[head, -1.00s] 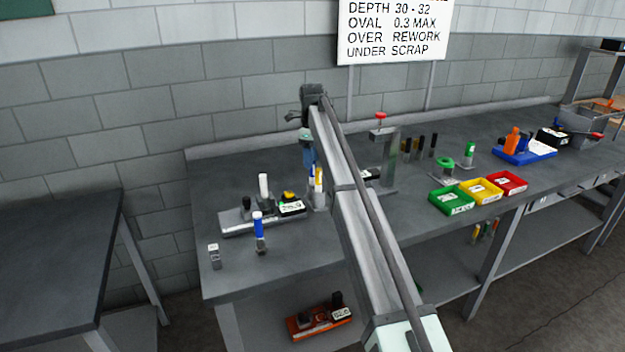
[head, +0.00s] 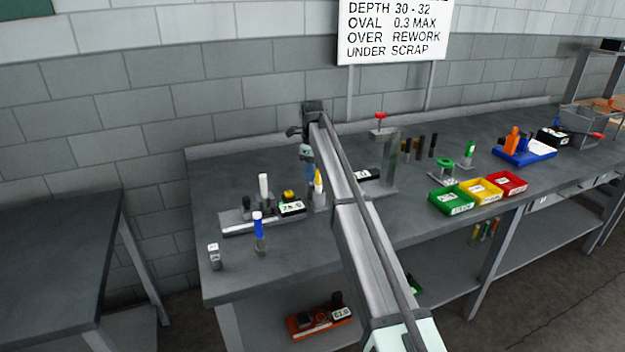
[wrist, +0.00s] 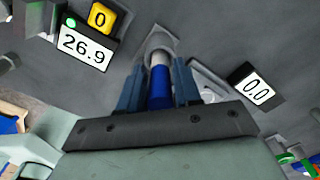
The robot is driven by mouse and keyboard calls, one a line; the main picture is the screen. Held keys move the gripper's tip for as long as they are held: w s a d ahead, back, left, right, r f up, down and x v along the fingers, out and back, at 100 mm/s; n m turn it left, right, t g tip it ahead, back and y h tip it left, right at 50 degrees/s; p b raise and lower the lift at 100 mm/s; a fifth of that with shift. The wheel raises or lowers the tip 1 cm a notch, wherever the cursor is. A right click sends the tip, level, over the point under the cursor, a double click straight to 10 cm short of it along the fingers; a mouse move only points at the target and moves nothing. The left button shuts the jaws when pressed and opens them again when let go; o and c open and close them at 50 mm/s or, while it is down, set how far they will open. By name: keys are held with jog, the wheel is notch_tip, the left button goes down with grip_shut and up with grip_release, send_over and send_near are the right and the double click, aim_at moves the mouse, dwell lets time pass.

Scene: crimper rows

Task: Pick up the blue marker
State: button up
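A blue marker (wrist: 160,88) stands between the two blue-grey fingers of my gripper (wrist: 159,90) in the wrist view. Its far end meets a grey and white round part, probably the holder. The fingers lie close along both sides of the marker; whether they press on it I cannot tell. Another blue piece with a white top (head: 258,227) stands upright near the bench's front left.
A display reading 26.9 (wrist: 84,45) with a yellow block (wrist: 101,16) is on one side of my gripper, a display reading 0.0 (wrist: 257,91) on the other. A white upright piece (head: 264,186) stands left. Green (head: 452,208), yellow and red trays lie right.

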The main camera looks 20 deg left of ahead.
grip_shut()
jog(key=r, duration=0.8)
jog(key=shift+a+r, duration=0.2)
jog(key=shift+r, duration=0.2)
jog(key=s+a+r, duration=0.4)
jog(key=s+r, duration=0.1)
jog(key=s, duration=0.2)
jog(key=s+a+r, duration=0.5)
jog(key=s, duration=0.3)
jog(key=shift+a+r, duration=0.2)
jog(key=shift+a, duration=0.05)
